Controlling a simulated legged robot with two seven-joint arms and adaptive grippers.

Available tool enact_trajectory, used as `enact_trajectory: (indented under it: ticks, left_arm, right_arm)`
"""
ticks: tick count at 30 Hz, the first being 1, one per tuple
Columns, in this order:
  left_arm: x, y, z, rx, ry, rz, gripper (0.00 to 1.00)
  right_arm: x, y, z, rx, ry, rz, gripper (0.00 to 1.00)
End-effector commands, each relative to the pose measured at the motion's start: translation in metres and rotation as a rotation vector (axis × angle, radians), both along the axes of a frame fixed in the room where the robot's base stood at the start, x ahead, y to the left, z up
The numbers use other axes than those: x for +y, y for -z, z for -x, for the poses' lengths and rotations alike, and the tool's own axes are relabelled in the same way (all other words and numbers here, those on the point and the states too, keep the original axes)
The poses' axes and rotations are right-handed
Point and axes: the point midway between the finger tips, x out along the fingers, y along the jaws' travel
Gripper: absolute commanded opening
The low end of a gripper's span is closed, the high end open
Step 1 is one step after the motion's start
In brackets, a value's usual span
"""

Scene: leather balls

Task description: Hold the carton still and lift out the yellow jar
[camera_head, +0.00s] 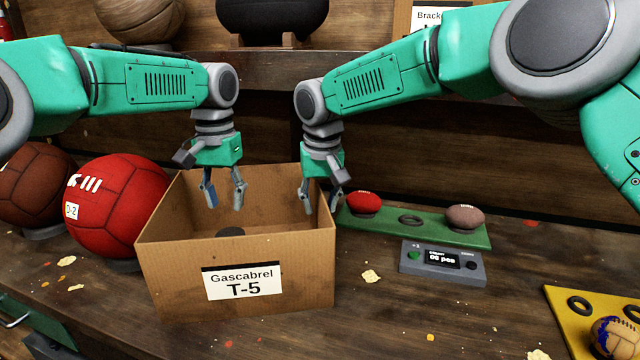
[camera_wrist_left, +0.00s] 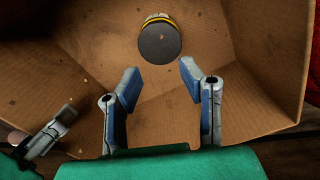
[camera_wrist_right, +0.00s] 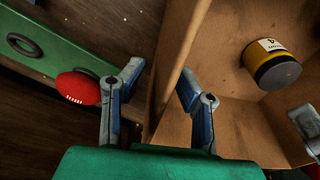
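The open cardboard carton (camera_head: 160,262), labelled "Gascabrel T-5", stands on the bench. The yellow jar with a dark grey lid is inside it; the head view shows only the top of the lid (camera_head: 231,231). The jar shows in the left wrist view (camera_wrist_left: 159,40) and, with its white label, in the right wrist view (camera_wrist_right: 271,64). My left gripper (camera_head: 224,203) is open and empty above the carton, apart from the jar. My right gripper (camera_head: 320,210) is open at the carton's right wall, one finger on each side; contact cannot be told.
A red ball (camera_head: 118,203) and a brown ball (camera_head: 36,182) sit left of the carton. A green board (camera_head: 440,230) with small balls and a display box (camera_head: 442,263) are to its right. A yellow board (camera_head: 568,318) lies at the right front.

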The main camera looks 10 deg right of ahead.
Motion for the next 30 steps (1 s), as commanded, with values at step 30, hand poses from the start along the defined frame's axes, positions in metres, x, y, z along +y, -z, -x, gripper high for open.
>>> enact_trajectory:
  ticks: [30]
  left_arm:
    - [0.0000,0.0001,-0.0001,0.000,0.000,0.000,0.34]
  right_arm:
    - [0.0001,0.0130,-0.0023,-0.001,0.000,-0.001,0.00]
